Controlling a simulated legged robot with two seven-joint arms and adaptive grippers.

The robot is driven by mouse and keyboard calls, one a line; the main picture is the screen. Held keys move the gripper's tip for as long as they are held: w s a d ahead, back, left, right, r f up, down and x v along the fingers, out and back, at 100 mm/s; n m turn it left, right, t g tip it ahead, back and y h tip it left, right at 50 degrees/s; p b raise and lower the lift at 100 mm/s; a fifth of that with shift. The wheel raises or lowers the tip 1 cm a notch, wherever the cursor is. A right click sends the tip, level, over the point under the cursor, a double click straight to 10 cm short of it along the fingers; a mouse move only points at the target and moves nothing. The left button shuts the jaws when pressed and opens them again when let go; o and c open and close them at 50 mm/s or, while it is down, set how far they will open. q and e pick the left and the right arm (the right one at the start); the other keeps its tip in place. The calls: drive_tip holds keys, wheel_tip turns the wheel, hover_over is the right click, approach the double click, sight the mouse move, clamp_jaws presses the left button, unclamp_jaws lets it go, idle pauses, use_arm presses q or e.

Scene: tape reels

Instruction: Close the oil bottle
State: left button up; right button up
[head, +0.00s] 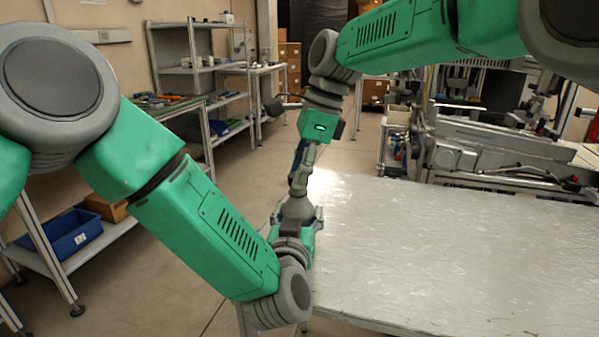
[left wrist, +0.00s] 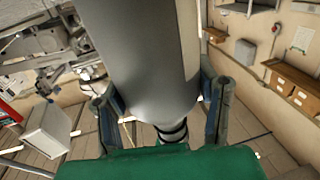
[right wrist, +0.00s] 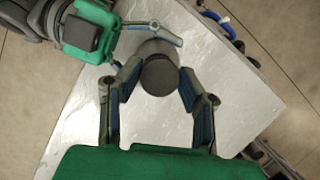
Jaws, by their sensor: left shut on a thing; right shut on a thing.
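The grey oil bottle (head: 297,208) stands roughly upright, off the left edge of the table, in the head view. My left gripper (head: 296,222) is shut around its body, and the bottle fills the middle of the left wrist view (left wrist: 155,60) between the fingers (left wrist: 162,100). My right gripper (head: 303,183) comes down from above to the top of the bottle. In the right wrist view its fingers (right wrist: 160,82) are shut on the dark round cap (right wrist: 160,76), with the grey bottle body (right wrist: 150,48) behind it. The contact between cap and neck is hidden.
The bare metal table (head: 450,250) lies to the right of the grippers. Shelves (head: 195,70) and a blue bin (head: 65,235) stand at the left. Machinery (head: 490,150) stands behind the table. Open floor (head: 195,285) shows at the lower left.

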drive_tip(key=shift+f, duration=0.6)
drive_tip(key=m, duration=0.2)
drive_tip(key=shift+s+m+t, duration=0.1)
drive_tip(key=shift+m+t, duration=0.3)
drive_tip(key=m+t, duration=0.1)
drive_tip(key=m, duration=0.2)
drive_tip(key=shift+a+m, duration=0.15)
drive_tip(key=shift+m, duration=0.25)
drive_tip(key=o, duration=0.7)
